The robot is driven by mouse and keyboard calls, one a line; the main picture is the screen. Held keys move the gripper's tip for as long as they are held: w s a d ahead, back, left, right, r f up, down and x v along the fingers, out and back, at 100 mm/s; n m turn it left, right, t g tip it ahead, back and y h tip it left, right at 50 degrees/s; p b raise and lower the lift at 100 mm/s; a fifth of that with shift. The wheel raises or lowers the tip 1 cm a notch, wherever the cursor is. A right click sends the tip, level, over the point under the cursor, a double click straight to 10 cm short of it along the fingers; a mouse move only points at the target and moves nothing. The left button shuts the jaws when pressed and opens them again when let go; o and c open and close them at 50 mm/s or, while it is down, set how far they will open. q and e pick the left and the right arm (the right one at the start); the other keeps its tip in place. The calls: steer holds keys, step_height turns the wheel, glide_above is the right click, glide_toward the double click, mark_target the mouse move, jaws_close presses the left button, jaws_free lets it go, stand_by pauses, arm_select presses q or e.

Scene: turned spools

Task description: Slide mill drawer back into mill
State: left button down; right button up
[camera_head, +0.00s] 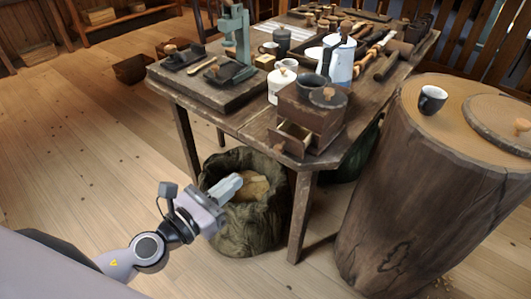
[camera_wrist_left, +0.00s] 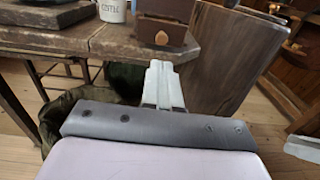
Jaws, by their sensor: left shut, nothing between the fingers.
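The mill (camera_head: 312,108) is a dark brown wooden box at the near corner of the table. Its drawer (camera_head: 291,138) sticks partly out of the front, with its light inside showing. In the left wrist view the mill (camera_wrist_left: 165,8) is cut off by the top edge, with a round wooden knob (camera_wrist_left: 162,38) on the drawer front (camera_wrist_left: 150,28). My left gripper (camera_head: 238,181) is shut and empty, below table height and over the sack, left of and below the drawer. Its closed fingers (camera_wrist_left: 159,66) point toward the mill. My right gripper is not seen in the head view.
An open sack (camera_head: 245,235) stands below. A large stump (camera_head: 420,185) with a dark cup (camera_head: 432,100) stands at the right.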

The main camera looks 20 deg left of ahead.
mark_target(275, 148)
arm_select(q)
steer(key=p+x, duration=0.1)
steer(key=x, duration=1)
steer(key=shift+d+p, duration=0.1)
steer(key=shift+p, duration=0.2)
steer(key=shift+w, duration=0.2)
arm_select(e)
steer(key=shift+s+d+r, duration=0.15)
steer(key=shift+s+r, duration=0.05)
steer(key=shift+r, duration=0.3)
arm_select(q)
steer(key=shift+w+d, duration=0.1)
steer(key=shift+w, duration=0.05)
steer(key=x, duration=0.4)
steer(key=shift+w, duration=0.1)
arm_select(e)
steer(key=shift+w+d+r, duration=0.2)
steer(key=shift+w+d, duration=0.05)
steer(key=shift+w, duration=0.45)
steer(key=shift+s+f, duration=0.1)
